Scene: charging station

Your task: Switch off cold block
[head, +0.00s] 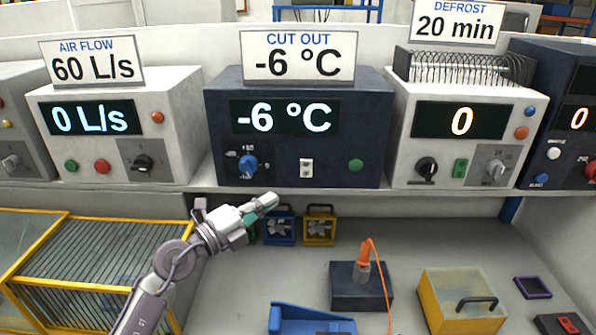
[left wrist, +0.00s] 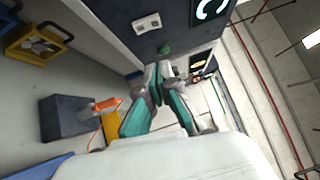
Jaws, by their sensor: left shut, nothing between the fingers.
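The dark blue unit (head: 325,166) stands on the shelf under a "CUT OUT -6 °C" card (head: 298,56). Its lit display reads -6 °C. Its front has a blue knob (head: 247,166), a white rocker switch (head: 306,168) and a green button (head: 356,165). In the left wrist view the switch (left wrist: 147,22) and the green button (left wrist: 165,49) show beyond my fingers. My left gripper (head: 268,200) is shut and empty, low in front of the unit, apparently apart from its controls. A dark block (head: 350,292) with an orange-handled probe (head: 366,256) sits on the bench below. My right gripper is not in view.
An air flow unit (head: 170,100) stands to the left and a defrost unit (head: 400,140) to the right. Below are small blue and yellow fans (head: 320,224), a yellow box (head: 435,300) with a clear lid, and a yellow-framed rack (head: 100,235). An orange cable (head: 383,270) runs from the probe.

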